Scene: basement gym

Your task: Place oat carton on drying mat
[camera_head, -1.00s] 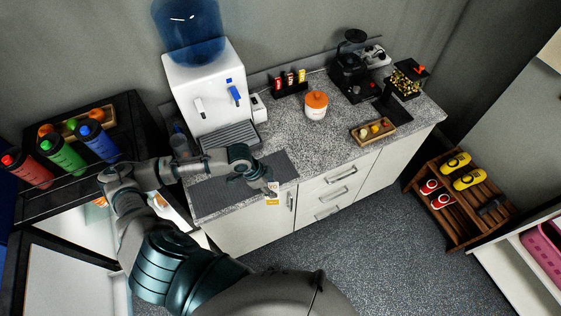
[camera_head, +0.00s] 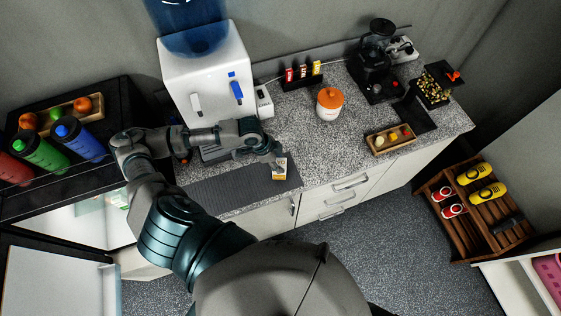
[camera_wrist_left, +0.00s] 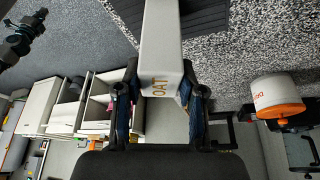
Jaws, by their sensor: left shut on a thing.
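The oat carton (camera_head: 280,170) is small and white with an orange-yellow part, and shows at the right end of the drying mat. In the left wrist view the white carton (camera_wrist_left: 161,50), lettered OAT, sits between the two dark fingers. My left gripper (camera_head: 273,160) is shut on it. The drying mat (camera_head: 225,190) is a dark grey ribbed strip along the counter's front left; part of it shows beyond the carton in the left wrist view (camera_wrist_left: 205,16). I cannot tell whether the carton touches the mat. My right gripper is out of view.
A white water dispenser (camera_head: 207,85) stands behind the mat. A white jar with orange lid (camera_head: 329,104), a wooden tray (camera_head: 391,140) and a black coffee machine (camera_head: 375,65) stand to the right. Speckled counter between mat and jar is clear. A black shelf with bottles (camera_head: 72,140) is at left.

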